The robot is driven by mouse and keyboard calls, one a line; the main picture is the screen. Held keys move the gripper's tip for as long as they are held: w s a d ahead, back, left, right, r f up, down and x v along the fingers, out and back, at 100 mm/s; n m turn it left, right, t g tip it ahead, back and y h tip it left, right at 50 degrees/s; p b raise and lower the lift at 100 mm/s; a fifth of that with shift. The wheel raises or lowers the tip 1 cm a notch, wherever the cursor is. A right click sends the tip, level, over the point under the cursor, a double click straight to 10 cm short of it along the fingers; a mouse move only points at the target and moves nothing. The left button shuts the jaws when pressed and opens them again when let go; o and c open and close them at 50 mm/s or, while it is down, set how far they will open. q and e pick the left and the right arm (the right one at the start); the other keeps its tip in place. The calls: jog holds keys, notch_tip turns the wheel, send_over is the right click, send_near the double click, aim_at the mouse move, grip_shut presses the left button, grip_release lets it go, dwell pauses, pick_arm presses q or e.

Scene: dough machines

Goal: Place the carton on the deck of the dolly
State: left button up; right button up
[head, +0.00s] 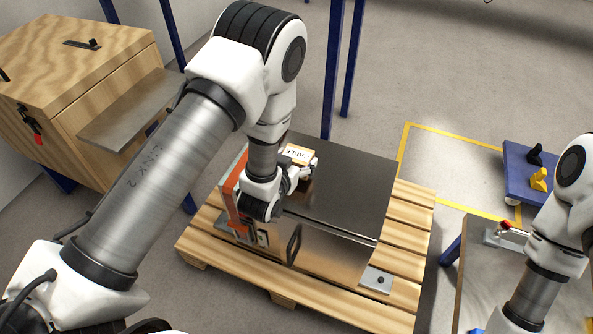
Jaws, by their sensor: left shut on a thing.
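My left gripper (299,176) is shut on a small brown carton (299,155) with a white printed label. They appear over the top of a metal cabinet, and the gripper and wrist hide much of the carton. I cannot tell whether the carton touches the cabinet top. The blue dolly (522,188) stands on the floor at the right, with a black piece and a yellow piece on its deck. My right arm shows at the right edge and hides part of the dolly's surroundings; its gripper is not in view.
The metal cabinet (345,185) with an orange side stands on a wooden pallet (412,215). A grey-topped table (478,275) with a red-tipped lever is at lower right. A wooden box (85,75) is at upper left. Blue posts (333,70) rise behind the cabinet. Yellow lines mark the floor.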

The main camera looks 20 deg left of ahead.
pick_arm(q)
notch_tip(320, 180, down, 3)
jog(key=shift+w+b, duration=0.1)
jog(key=shift+b, duration=0.25)
jog(key=shift+r, duration=0.15)
jog(key=o, duration=1.2)
jog(key=shift+f, duration=0.2)
jog(key=shift+o, duration=0.2)
